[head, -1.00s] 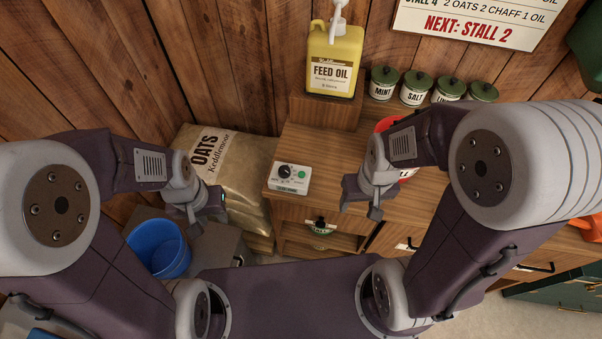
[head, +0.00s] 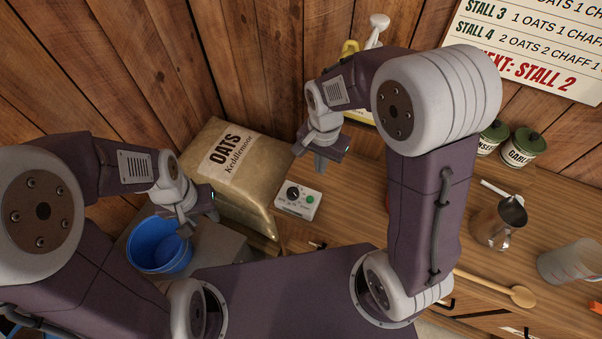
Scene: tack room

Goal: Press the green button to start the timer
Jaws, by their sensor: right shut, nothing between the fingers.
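The timer (head: 293,207) is a small white box with a black dial (head: 293,193) and a round green button (head: 311,199) on its top face. It sits at the left end of the wooden counter. My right gripper (head: 320,165) is shut and empty, above and behind the timer in the picture, apart from the button. The green button is in plain sight. My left gripper (head: 196,217) is left of the timer, near the blue bucket; its fingers are too small and angled to tell open from shut.
An oats sack (head: 240,170) stands just left of the timer. A blue bucket (head: 160,245) is below my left arm. A yellow feed oil jug (head: 350,48) is mostly hidden behind my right arm.

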